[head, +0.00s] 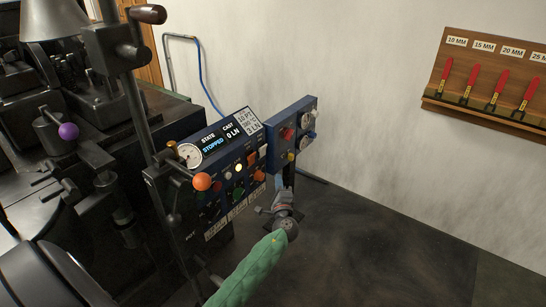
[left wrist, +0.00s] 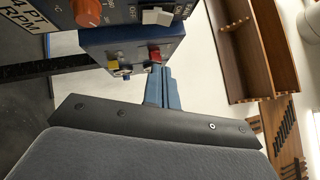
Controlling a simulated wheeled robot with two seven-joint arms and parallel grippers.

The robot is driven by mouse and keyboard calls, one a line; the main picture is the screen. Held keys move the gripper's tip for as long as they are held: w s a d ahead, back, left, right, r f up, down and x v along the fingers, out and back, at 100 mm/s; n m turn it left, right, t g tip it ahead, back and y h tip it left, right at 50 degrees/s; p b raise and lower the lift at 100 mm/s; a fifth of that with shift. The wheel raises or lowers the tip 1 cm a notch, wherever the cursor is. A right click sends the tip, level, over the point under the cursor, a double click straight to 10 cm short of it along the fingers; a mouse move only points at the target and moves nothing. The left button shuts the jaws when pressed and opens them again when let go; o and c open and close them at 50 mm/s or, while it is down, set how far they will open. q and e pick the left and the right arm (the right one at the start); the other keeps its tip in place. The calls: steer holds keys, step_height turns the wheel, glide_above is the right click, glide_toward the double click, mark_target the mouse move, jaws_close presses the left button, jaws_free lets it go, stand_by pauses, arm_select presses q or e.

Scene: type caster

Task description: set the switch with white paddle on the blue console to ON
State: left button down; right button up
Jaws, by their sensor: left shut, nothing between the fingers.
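The blue console (head: 243,126) stands at the middle of the head view, with a lit display reading STOPPED. A small white paddle (head: 262,151) sits near its right end; a white paddle also shows at the top of the left wrist view (left wrist: 157,17). Its ON or OFF setting cannot be read. My left gripper (head: 289,172) is shut and empty, in front of the console's right end and below the paddle. Its blue fingers (left wrist: 163,72) are together, apart from the paddle in the left wrist view. My right gripper is not in view.
A blue side box (head: 290,115) with red and yellow knobs and round dials juts out right of the console, close to my left fingers. An orange ball knob (head: 202,181) and levers stand at left. A wooden tool rack (head: 490,85) hangs on the wall. Floor at right is clear.

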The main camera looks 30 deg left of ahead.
mark_target(263, 151)
arm_select(q)
steer(key=s+a+p+x, duration=0.2)
steer(key=x, duration=1.1)
steer(key=shift+r, duration=0.3)
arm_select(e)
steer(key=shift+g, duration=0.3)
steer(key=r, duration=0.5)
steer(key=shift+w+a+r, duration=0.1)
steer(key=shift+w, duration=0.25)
arm_select(q)
steer(key=shift+r, duration=0.1)
steer(key=shift+a+r+n+g+p, duration=0.15)
steer(key=shift+a+n+g+p, duration=0.2)
steer(key=shift+p, duration=0.35)
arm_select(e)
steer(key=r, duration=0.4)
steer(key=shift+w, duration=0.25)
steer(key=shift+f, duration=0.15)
